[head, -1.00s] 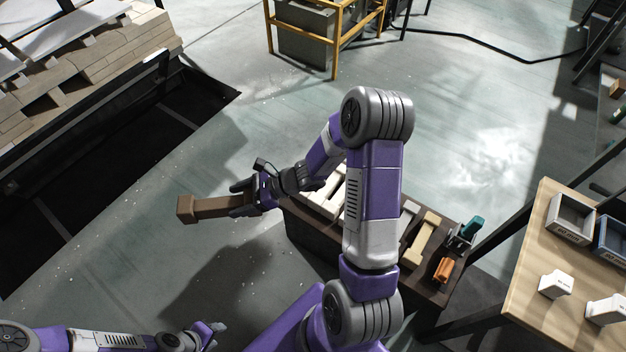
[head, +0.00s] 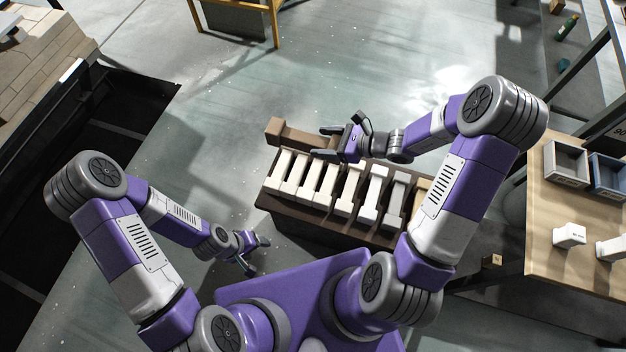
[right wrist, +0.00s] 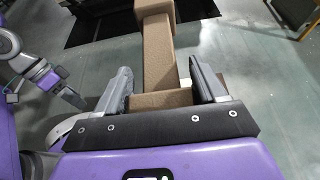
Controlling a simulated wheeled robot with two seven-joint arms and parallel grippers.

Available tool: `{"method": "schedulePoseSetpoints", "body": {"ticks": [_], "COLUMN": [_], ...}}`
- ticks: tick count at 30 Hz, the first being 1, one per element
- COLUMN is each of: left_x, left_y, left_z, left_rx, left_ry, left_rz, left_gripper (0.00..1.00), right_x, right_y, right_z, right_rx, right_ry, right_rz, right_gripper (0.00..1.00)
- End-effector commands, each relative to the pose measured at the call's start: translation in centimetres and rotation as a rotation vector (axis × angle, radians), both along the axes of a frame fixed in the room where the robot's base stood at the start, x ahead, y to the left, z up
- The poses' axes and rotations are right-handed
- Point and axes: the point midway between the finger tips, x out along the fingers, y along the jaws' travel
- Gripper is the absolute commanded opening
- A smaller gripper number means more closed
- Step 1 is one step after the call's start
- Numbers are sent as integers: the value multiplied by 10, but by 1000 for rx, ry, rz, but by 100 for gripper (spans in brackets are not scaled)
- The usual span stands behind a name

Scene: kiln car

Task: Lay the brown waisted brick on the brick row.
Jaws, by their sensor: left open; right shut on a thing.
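The brown waisted brick (head: 293,136) is held by my right gripper (head: 324,143), its block-shaped far end pointing left. In the head view it shows at the far left edge of the crate of white bricks; I cannot tell how high above it. In the right wrist view the brick (right wrist: 158,50) runs lengthwise between the two fingers of that gripper (right wrist: 162,88). My left gripper (head: 256,254) is open and empty, in front of the crate's left end. Tan bricks (head: 40,80) are stacked on the car at the upper left, partly cut off; I cannot tell the brick row's open place.
The dark brown crate (head: 275,205) holds several white waisted bricks (head: 325,187) side by side. A wooden table (head: 560,200) with grey and blue bins (head: 567,162) stands at right. A dark pit (head: 120,120) runs beside the car. Floor between pit and crate is clear.

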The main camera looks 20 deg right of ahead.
Motion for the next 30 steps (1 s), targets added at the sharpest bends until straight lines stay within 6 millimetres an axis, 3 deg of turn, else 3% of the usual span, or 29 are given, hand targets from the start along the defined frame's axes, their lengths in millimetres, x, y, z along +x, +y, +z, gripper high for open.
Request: {"method": "schedulePoseSetpoints", "body": {"ticks": [8,18,23,30], "left_x": [0,0,0,0], "left_y": [0,0,0,0], "left_z": [27,53,56,40], "left_rx": [1,0,0,0], "left_ry": [1,0,0,0], "left_rz": [1,1,1,1], "left_gripper": [74,74,74,74], "right_x": [4,-15,-21,-23], "right_y": [16,44,51,52], "right_z": [-49,-125,-142,-187], "right_rx": [23,11,4,1], "right_ry": [4,1,-1,-2], "right_rz": [12,18,20,21], "right_gripper": [15,15,15,15]}}
